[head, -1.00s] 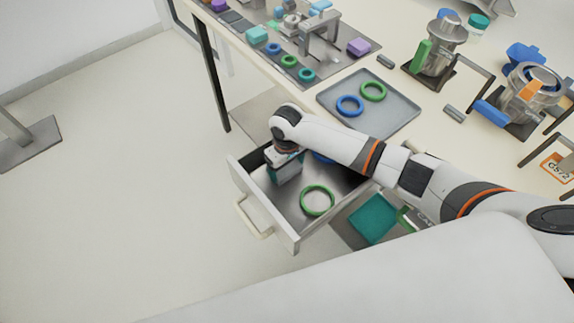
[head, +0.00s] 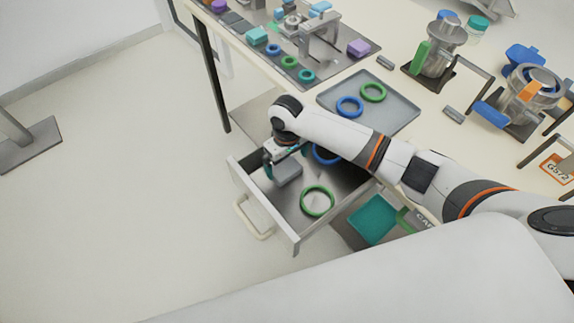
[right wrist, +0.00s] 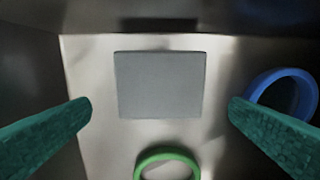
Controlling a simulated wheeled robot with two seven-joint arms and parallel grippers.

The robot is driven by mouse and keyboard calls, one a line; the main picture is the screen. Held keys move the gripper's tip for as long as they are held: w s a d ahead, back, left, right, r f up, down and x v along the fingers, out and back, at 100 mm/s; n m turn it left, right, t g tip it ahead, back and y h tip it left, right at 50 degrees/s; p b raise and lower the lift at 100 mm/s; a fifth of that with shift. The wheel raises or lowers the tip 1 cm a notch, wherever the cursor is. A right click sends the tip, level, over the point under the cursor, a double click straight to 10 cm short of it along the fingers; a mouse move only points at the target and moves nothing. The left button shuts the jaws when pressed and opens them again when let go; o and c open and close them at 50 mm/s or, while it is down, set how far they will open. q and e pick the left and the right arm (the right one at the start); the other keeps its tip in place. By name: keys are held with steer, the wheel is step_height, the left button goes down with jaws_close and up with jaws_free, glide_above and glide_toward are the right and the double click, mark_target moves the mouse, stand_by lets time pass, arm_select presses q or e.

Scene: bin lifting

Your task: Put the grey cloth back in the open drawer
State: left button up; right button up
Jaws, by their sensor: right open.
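The grey cloth (head: 288,173) is a folded, block-like pad inside the open drawer (head: 264,216), towards its left end. In the right wrist view the cloth (right wrist: 160,84) lies on the metal drawer floor, between and beyond the fingertips. My right gripper (head: 284,160) is just above the cloth, with its teal fingers spread wide on either side. In the right wrist view both fingers (right wrist: 160,106) stand clear of the cloth, with gaps on both sides. My left gripper is not in view.
A green ring (head: 317,201) and a blue ring (head: 323,156) lie in the drawer near the cloth. A grey tray (head: 395,118) with rings sits on the table above. A teal item (head: 371,220) lies right of the drawer.

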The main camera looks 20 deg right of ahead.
mark_target(287, 170)
step_height(287, 170, up, 8)
steer(key=shift+r, duration=0.25)
stand_by(0.5)
